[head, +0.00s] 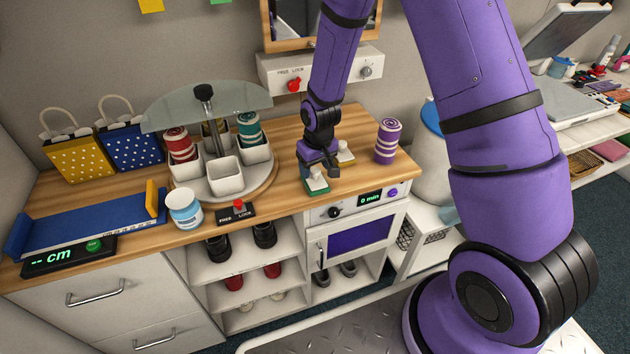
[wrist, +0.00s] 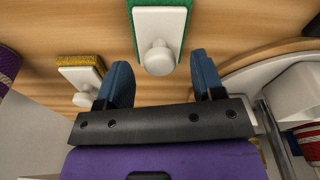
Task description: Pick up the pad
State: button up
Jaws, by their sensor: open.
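A green pad (head: 317,188) with a white back and round white knob lies on the wooden counter. It is also at the top middle of the wrist view (wrist: 187,30). A second pad, yellow (wrist: 83,62) with the same white back and knob, lies to its left in the wrist view; its white top (head: 345,153) shows behind my gripper in the head view. My gripper (head: 319,166) is over the green pad. In the wrist view my gripper (wrist: 160,76) is open and empty, its blue fingers spread wider than the green pad's knob.
A round turntable (head: 262,192) with white cups and rolls stands left of my gripper. A purple-striped roll (head: 388,141) stands to the right. A wall box (head: 320,70) with a red knob is behind. A white jar (head: 185,212) and blue tray (head: 85,222) are further left.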

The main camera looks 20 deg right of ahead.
jog(key=shift+w+f, duration=0.1)
jog(key=shift+f, duration=0.85)
jog(key=c, duration=1)
jog(key=shift+r, duration=0.15)
